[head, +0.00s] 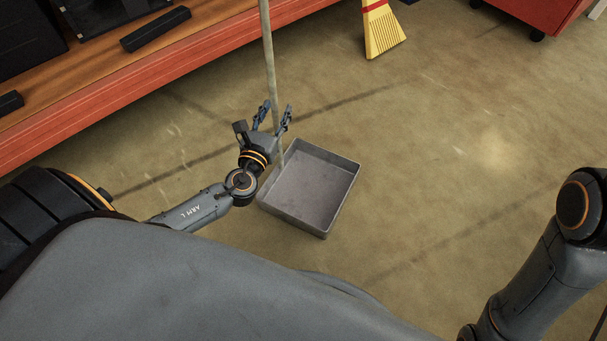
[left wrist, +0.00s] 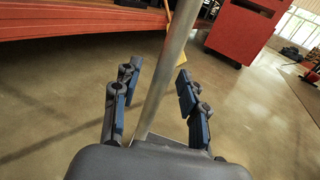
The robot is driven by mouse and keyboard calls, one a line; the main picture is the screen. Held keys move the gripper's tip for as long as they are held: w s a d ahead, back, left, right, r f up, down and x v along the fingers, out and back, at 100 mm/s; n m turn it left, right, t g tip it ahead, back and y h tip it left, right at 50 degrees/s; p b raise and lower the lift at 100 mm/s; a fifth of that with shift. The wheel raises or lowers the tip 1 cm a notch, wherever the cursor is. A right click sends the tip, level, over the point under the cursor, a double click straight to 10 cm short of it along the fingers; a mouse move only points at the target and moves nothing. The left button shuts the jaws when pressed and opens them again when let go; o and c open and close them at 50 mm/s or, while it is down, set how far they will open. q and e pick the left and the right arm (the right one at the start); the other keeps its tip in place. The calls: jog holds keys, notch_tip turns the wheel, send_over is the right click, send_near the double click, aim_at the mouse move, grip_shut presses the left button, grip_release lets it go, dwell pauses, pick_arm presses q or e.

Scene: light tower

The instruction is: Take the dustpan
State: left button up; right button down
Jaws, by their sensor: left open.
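The dustpan is a grey square pan (head: 312,185) lying on the floor, with a long pale handle (head: 269,50) rising from its left side. My left gripper (head: 276,110) is open at the lower part of the handle. In the left wrist view the handle (left wrist: 168,75) runs up between the open blue-padded fingers of the left gripper (left wrist: 156,82), nearer the right fingers at their tips. I cannot tell whether any finger touches it. My right gripper is not in view; only part of the right arm shows.
A yellow broom (head: 382,32) stands beyond the dustpan. A red-edged wooden bench (head: 150,80) with dark items runs along the upper left. A red wheeled cabinet (head: 540,12) stands at the upper right. The floor right of the pan is clear.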

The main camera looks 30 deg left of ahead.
pick_arm(q)
grip_shut()
jog(key=shift+r, duration=0.1)
jog(key=shift+r, duration=0.15)
